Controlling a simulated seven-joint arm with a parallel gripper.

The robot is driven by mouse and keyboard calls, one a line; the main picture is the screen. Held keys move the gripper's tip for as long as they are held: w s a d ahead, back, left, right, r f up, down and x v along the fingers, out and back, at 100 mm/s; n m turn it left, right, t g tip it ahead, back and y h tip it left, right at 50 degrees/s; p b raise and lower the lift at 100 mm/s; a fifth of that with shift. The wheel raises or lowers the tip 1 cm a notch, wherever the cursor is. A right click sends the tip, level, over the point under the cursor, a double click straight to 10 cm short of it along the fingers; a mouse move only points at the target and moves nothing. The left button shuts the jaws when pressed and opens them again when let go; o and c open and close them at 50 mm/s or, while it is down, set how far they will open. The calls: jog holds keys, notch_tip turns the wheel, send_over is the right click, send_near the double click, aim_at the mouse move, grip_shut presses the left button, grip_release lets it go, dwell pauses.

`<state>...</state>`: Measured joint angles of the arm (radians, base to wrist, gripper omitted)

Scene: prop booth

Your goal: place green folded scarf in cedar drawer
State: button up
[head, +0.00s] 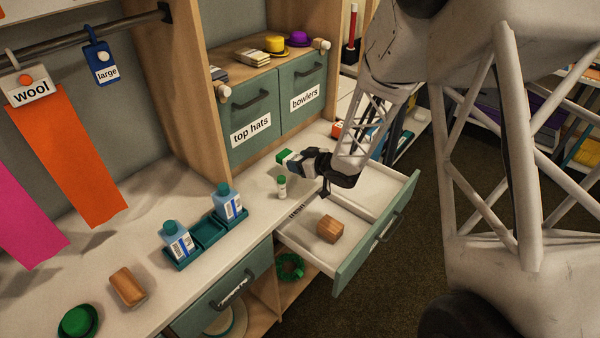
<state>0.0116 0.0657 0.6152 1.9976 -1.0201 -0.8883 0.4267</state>
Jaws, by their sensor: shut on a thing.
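My gripper (295,161) is shut on a small green item (283,155) that looks like the green folded scarf. The fingers hide part of it. The gripper reaches left above the counter, behind the open drawer (345,284). The drawer is pulled out, with a pale interior and a teal front. A reddish-brown wood block (330,229), like cedar, lies in its near part. A divider runs across the drawer, and the part behind it looks empty. A label shows on its left inner side, too small to read.
A small green-capped bottle (282,188) stands on the counter just below the gripper. A teal tray (207,232) with two blue bottles stands left. Shut drawers marked "top hats" (251,130) and "bowlers" (304,97) stand behind. A green wreath (290,267) sits on the shelf below.

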aim_at(300, 181)
jog(key=shift+f, duration=0.7)
jog(key=shift+f, duration=1.9)
jog(key=shift+f, duration=0.15)
jog(key=o, duration=0.9)
jog(key=shift+o, duration=0.2)
jog(key=shift+r, duration=0.2)
jog(key=shift+s+d+r, duration=0.2)
jog(key=shift+s+d, duration=0.1)
jog(key=shift+d, duration=0.05)
jog(key=v, duration=1.1)
